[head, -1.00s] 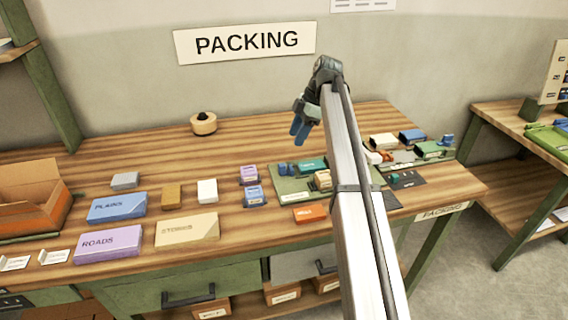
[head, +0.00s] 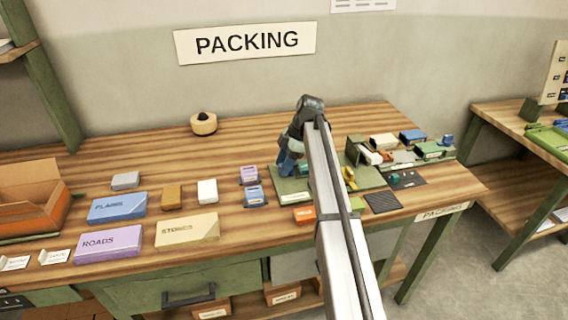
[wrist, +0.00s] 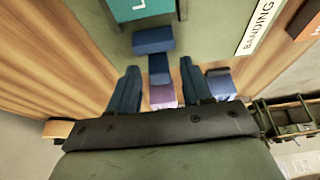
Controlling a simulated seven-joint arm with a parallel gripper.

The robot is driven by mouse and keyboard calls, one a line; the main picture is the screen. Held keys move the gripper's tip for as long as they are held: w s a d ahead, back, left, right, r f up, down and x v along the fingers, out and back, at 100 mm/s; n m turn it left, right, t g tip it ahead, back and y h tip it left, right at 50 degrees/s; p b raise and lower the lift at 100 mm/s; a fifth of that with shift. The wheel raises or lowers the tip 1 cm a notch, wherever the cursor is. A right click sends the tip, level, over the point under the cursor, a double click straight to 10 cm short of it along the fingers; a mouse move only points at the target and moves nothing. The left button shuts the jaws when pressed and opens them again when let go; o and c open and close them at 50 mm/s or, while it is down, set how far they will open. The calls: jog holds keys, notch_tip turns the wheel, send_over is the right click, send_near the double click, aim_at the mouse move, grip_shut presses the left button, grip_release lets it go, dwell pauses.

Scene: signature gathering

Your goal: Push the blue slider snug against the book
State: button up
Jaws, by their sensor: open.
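The blue slider (wrist: 153,40) is in the wrist view, a blue block with a narrower darker part behind it, on the green board (wrist: 205,30). A teal book (wrist: 140,8) with a white mark lies just beyond it at the top edge, only partly in view. A narrow strip of green shows between slider and book. My gripper (wrist: 160,80) is open, its two blue fingers either side of the slider's rear part, with gaps visible. In the head view my gripper (head: 287,165) is low over the board's left end and hides the slider; my arm covers most of the book's area.
A purple box (head: 249,175) and a blue box (head: 254,195) stand left of the board. An orange block (head: 304,215) lies in front of it. A second station with several blocks, including a green one (head: 432,149), is at right. Bare wood lies behind the board.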

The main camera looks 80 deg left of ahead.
grip_shut()
dwell(0.4)
jog(key=shift+w, duration=0.1)
